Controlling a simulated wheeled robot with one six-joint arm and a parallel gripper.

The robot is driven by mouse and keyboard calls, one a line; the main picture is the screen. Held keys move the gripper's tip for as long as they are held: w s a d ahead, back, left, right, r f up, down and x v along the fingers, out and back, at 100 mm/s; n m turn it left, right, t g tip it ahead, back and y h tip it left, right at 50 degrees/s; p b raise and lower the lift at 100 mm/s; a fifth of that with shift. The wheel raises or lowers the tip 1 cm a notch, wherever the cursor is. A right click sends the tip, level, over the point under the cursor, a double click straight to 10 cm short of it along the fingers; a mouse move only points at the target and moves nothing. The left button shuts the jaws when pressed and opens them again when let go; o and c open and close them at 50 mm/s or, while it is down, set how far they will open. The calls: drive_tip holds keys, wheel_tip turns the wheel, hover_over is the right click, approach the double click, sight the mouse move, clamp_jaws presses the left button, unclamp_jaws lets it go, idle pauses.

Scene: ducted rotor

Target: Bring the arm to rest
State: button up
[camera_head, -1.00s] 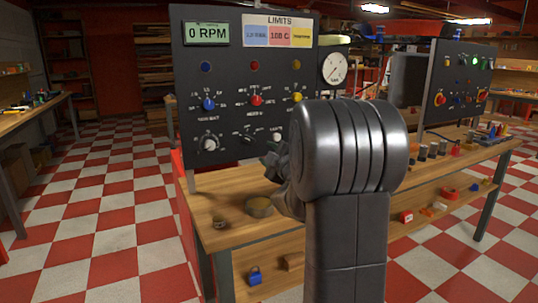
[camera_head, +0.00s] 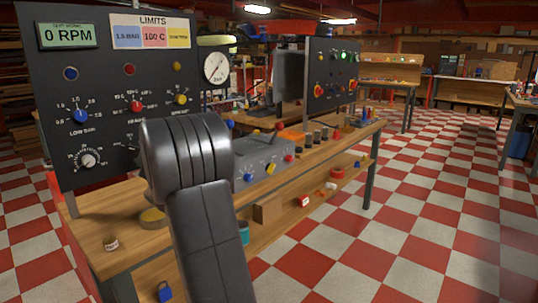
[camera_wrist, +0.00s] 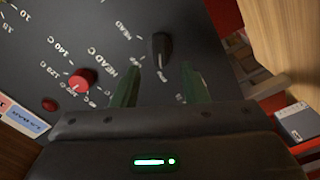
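My gripper (camera_wrist: 160,70) shows in the wrist view with its two greenish fingers apart and nothing held between them. A black pointer knob (camera_wrist: 160,50) on the dark panel (camera_wrist: 75,35) appears beyond the gap between the fingertips; I cannot tell how far off it is. A red knob (camera_wrist: 82,80) is to the left of the fingers. In the head view my arm (camera_head: 205,200) stands in front of the control panel (camera_head: 105,90) and hides part of it. The gripper itself is hidden there. The panel's display (camera_head: 67,35) reads 0 RPM.
The wooden workbench (camera_head: 130,245) runs behind my arm, with a grey control box (camera_head: 262,160) on it. A round gauge (camera_head: 215,68) is beside the panel. A second dark panel (camera_head: 328,98) stands farther back. The checkered floor (camera_head: 430,200) at right is open.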

sight(134, 149)
drive_tip(key=x, duration=0.5)
drive_tip(key=shift+a, duration=0.1)
